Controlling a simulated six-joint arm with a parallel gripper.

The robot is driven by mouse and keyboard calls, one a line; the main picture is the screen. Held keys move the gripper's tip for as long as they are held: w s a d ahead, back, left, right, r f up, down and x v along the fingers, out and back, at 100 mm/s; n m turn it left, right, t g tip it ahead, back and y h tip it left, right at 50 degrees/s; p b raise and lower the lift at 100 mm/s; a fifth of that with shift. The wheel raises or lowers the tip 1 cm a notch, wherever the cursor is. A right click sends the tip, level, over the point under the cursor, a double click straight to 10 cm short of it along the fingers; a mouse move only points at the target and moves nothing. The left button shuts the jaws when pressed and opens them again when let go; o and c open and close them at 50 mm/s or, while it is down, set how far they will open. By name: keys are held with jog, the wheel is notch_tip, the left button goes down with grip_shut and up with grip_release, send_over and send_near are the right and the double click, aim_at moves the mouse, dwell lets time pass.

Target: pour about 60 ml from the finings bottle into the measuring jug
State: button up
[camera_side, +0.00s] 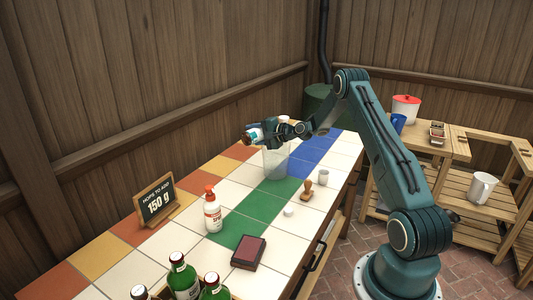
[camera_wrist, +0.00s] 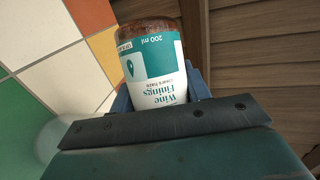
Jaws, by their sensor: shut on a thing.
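The finings bottle (camera_side: 254,136) is held in my gripper (camera_side: 268,132), tilted far over, roughly level, above the table. In the wrist view the bottle (camera_wrist: 158,75) shows a white and teal "Wine Finings" label marked 200 ml and a brown end. My gripper's jaws (camera_wrist: 160,95) are shut around it. The clear measuring jug (camera_side: 275,163) stands upright on the tiles, just below and right of the bottle. A faint clear round shape at the left of the wrist view may be the jug. The bottle's mouth is not clear, and I see no stream of liquid.
A red-capped spray bottle (camera_side: 212,211), a "150 g" chalkboard (camera_side: 157,200), a dark red box (camera_side: 248,252), a wooden stamp (camera_side: 307,190) and a small grey cup (camera_side: 323,177) stand on the table. Green bottles (camera_side: 183,278) crowd the front. Tiles between jug and spray bottle are clear.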

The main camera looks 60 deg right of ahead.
jog(key=shift+w+a+r, duration=0.1)
jog(key=shift+w+r, duration=0.05)
jog(key=shift+w+a, duration=0.15)
jog(key=shift+a, duration=0.05)
jog(key=shift+a+r, duration=0.1)
dwell(0.5)
jog(key=shift+m+t+y, duration=0.3)
jog(key=shift+m+t, duration=0.2)
jog(key=shift+m, duration=0.2)
dwell(1.7)
jog(key=shift+w+a+r+n+g, duration=0.15)
jog(key=shift+n+g, duration=0.25)
jog(key=shift+n, duration=0.2)
jog(key=shift+f+n+h, duration=0.4)
jog(key=shift+f, duration=0.2)
jog(key=shift+a+f+n+g, duration=0.15)
jog(key=shift+f+n+g, duration=0.25)
jog(key=shift+f, duration=0.05)
jog(key=shift+a, duration=0.1)
